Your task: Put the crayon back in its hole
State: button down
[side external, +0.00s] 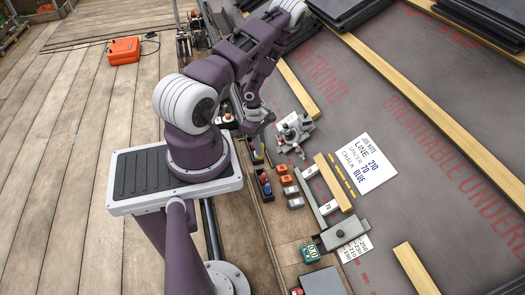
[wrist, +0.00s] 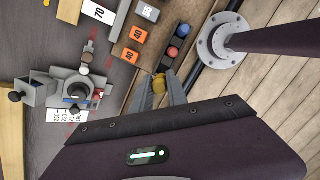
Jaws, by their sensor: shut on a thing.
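My gripper (wrist: 161,88) is shut on a yellow crayon (wrist: 159,82), whose rounded end shows between the two grey fingers in the wrist view. A dark crayon holder (side external: 260,180) stands on the plank below my gripper in the side view. In the side view my arm and gripper partly hide the crayon.
Orange blocks (wrist: 139,34) marked 40 and a grey block (wrist: 148,12) lie beside the holder. A grey device with knobs (wrist: 78,90) stands to the left in the wrist view. A job note (side external: 365,163) lies on the dark roof sheet.

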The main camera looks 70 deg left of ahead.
jog(key=shift+s+a+f+t+h, duration=0.2)
jog(key=shift+a+t+h, duration=0.1)
jog(key=shift+t, duration=0.1)
jog(key=shift+s+a+f+x, duration=0.1)
jog(key=shift+s+a+x, duration=0.2)
jog(key=shift+x, duration=1.4)
jog(key=shift+s+a+f+x, duration=0.1)
jog(key=shift+s+a+x, duration=0.2)
jog(key=shift+x, duration=1.4)
jog(key=shift+s+a+f+x, duration=0.1)
jog(key=shift+s+a+x, duration=0.15)
jog(key=shift+x, duration=1.45)
jog(key=shift+f, duration=0.15)
jog(key=c, duration=1.5)
grip_release()
jog(key=shift+c, duration=0.2)
jog(key=shift+r, duration=1)
jog(key=o, duration=0.5)
jog(key=shift+o, duration=0.2)
